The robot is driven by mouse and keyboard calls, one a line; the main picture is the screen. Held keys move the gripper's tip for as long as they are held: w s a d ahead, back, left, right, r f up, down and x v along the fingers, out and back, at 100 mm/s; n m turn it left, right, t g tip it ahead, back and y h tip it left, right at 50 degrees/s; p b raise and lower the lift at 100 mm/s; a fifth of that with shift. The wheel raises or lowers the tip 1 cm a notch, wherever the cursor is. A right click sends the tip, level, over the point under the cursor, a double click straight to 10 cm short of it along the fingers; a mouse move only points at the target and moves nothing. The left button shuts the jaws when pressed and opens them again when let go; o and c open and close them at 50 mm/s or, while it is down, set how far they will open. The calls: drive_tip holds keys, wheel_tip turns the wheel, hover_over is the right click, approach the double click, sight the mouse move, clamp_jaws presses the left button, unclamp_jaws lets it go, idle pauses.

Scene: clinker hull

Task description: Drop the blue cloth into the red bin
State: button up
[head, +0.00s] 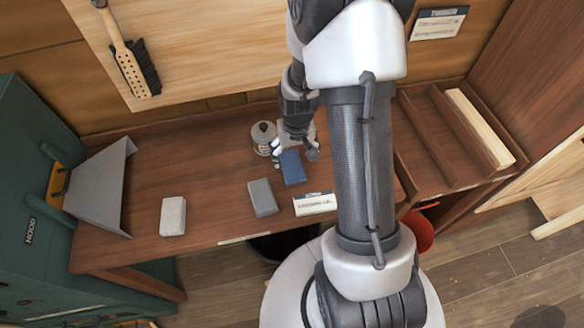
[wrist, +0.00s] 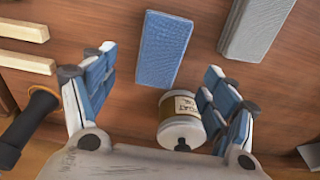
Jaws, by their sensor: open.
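The blue cloth (head: 293,168) is a folded flat rectangle lying on the wooden bench. It also shows in the wrist view (wrist: 163,48), top centre, ahead of the fingers. My gripper (head: 296,150) is open and empty, just behind the cloth in the head view. In the wrist view its fingers (wrist: 157,66) are spread, with the cloth's near end in the gap between them. I cannot tell whether they touch it. The red bin (head: 421,232) stands on the floor right of the bench, mostly hidden by my arm and the bench edge.
A lidded, labelled jar (head: 264,135) stands beside my gripper, close to the right fingers in the wrist view (wrist: 182,120). A grey block (head: 262,198), a white block (head: 172,216) and a label card (head: 315,204) lie nearby. A black bin (head: 283,244) is below the bench front.

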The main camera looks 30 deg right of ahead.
sight(292, 165)
drive_tip(key=f, duration=0.2)
drive_tip(key=f+b, duration=0.1)
drive_tip(key=f, duration=0.1)
drive_tip(key=w+f+b, duration=0.1)
drive_tip(key=f, duration=0.2)
drive_tip(key=shift+c, duration=0.3)
drive_tip(key=c, duration=1.2)
wheel_tip(292, 165, up, 20)
drive_tip(key=p, duration=0.5)
